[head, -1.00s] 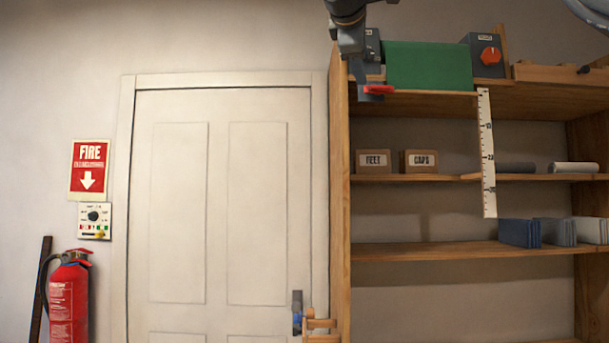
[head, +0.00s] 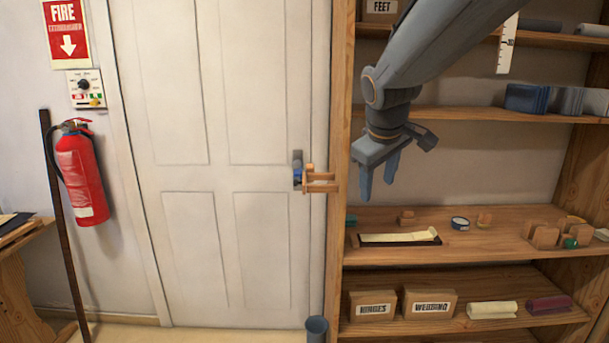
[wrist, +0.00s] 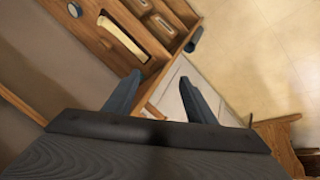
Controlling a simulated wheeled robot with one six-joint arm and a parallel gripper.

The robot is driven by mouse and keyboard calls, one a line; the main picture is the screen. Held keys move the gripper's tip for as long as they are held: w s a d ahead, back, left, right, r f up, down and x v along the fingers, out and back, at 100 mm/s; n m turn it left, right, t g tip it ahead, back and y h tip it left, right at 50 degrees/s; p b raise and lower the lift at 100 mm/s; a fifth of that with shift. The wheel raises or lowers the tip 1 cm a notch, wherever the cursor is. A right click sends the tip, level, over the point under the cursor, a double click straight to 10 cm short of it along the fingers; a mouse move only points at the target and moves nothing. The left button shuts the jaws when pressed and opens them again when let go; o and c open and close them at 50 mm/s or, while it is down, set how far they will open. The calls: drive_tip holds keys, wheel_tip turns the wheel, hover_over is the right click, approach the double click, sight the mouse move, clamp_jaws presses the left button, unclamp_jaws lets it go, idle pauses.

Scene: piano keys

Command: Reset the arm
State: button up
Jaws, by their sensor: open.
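My gripper (head: 378,182) hangs from my grey arm in front of the wooden shelf unit, to the right of the door, with its fingers pointing down. The fingers are apart and nothing shows between them. In the wrist view my gripper (wrist: 160,92) also shows two spread, empty fingers, with the shelf unit and the floor beyond them.
The shelf unit (head: 342,110) holds a black tray (head: 400,240), several wooden blocks (head: 545,234) and labelled boxes (head: 430,304). A white door (head: 220,130) with a handle (head: 298,172) stands left. A red extinguisher (head: 80,175) hangs further left. A dark bin (head: 316,330) stands by the shelf.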

drive_tip(key=s+d+f+m+g+b, duration=0.1)
drive_tip(key=s+f+m+g, duration=0.1)
drive_tip(key=s+f, duration=0.8)
drive_tip(key=s+d+f+m+g+y+b, duration=0.1)
drive_tip(key=s+f+m, duration=0.4)
drive_tip(key=s+f, duration=0.6)
wheel_tip(320, 180, down, 2)
drive_tip(key=shift+s+d+f+g, duration=0.25)
drive_tip(key=shift+d+g, duration=0.2)
drive_tip(key=shift+g, duration=0.25)
